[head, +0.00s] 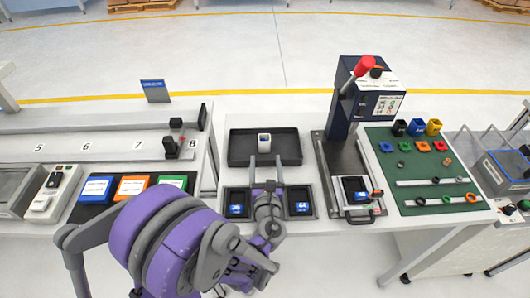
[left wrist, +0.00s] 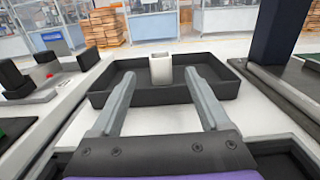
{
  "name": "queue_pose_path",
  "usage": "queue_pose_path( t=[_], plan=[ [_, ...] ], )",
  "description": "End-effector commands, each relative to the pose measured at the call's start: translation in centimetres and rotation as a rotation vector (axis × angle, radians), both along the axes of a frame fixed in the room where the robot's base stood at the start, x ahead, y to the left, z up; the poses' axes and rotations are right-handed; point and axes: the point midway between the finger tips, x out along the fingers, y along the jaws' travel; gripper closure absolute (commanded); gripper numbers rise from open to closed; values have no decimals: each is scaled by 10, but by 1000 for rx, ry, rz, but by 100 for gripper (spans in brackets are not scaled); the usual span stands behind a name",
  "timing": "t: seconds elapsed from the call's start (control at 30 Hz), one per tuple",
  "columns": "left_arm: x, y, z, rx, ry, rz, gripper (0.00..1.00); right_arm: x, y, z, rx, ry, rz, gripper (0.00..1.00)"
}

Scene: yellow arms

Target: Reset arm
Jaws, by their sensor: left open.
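My left arm is purple and grey and reaches in from the bottom left in the head view. Its gripper (head: 265,171) is open, with two grey fingers spread apart and nothing between them that I can see touching. In the left wrist view the fingers (left wrist: 158,105) point toward a black tray (left wrist: 215,68). A small white block-like cup (left wrist: 161,69) stands in that tray, beyond the fingertips. The tray (head: 237,149) and cup (head: 264,143) also show in the head view. My right gripper is not in view.
Two small black bins, left (head: 236,202) and right (head: 301,201), flank the gripper. A dark press with a red knob (head: 365,66) stands to the right, beside a green mat (head: 427,165) with coloured parts. Coloured bins (head: 132,187) lie left.

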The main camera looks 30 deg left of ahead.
Motion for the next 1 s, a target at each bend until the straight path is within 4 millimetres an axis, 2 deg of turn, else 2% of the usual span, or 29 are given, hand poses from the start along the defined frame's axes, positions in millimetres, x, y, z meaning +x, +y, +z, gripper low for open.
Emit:
queue_pose_path(
  t=[0.2, 0.73, 0.87, 0.97, 1.0],
  plan=[
    [-10, -6, 0, 0, 0, 0, 21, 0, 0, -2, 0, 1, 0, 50],
    [-10, -6, 4, 0, -1, 0, 21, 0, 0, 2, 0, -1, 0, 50],
    [-6, -6, 29, 0, -10, 0, 21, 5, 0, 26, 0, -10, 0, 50],
    [2, -6, 67, 0, -27, 0, 21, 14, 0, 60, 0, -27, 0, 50],
    [7, -6, 85, 0, -38, 0, 21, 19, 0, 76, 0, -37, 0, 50]
  ],
)
